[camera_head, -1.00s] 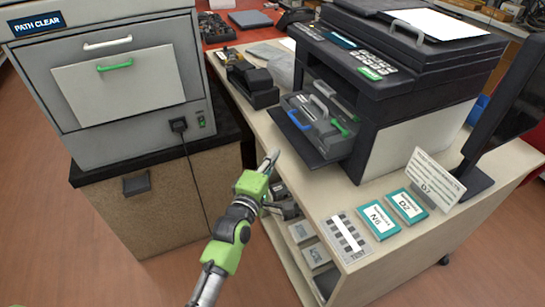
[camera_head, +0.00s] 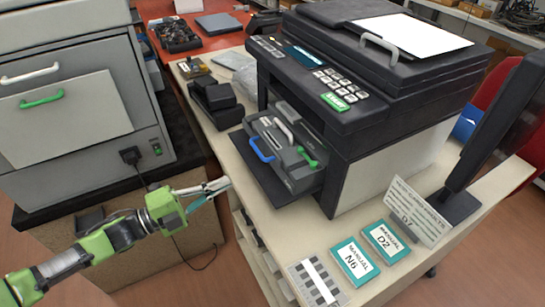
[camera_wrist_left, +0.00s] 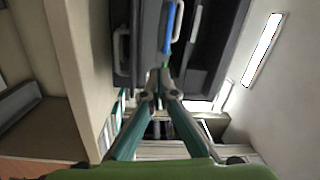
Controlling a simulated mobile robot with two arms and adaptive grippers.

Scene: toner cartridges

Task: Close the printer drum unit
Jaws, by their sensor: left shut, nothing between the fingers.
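The black printer (camera_head: 350,110) stands on the light table with its front open. The drum unit (camera_head: 282,150) sticks out of the front on a black tray or flap (camera_head: 265,175); it is dark grey with a light handle, a blue handle (camera_head: 262,150) and a green handle (camera_head: 307,157). My left gripper (camera_head: 222,184) is shut and empty, in front and left of the drum unit, apart from it, near the table's left edge. In the left wrist view, the gripper's tips (camera_wrist_left: 158,78) meet below a blue strip (camera_wrist_left: 170,22). My right gripper is not in view.
A grey cabinet machine (camera_head: 80,95) stands on the left across a narrow gap. Manuals (camera_head: 354,262), a label card (camera_head: 418,212) and a dark screen (camera_head: 495,140) are on the table's right part. Black items (camera_head: 215,100) lie left of the printer.

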